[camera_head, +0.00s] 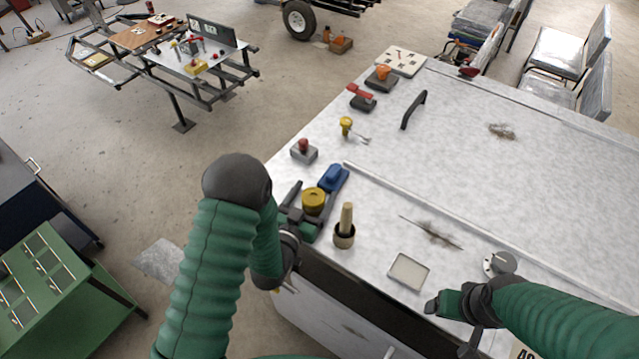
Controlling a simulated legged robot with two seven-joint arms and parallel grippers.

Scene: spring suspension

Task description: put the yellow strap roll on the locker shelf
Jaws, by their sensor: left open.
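A yellow round roll (313,199), which looks like the strap roll, is near the left edge of the white-grey worktop. My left gripper (312,208) is open at the roll, with dark fingers to either side of it. I cannot tell whether they touch it. My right gripper (436,306) is over the front of the worktop, well apart from the roll; its jaw opening is not clear. I cannot make out a locker shelf for certain; a green cabinet (60,275) with panelled front stands at the lower left.
By the roll are a blue-handled tool (334,177) and a wooden-handled item in a cup (345,228). A shallow tray (408,271), a round knob (499,263) and a black handle (414,109) are also on the worktop. Open floor lies left of it.

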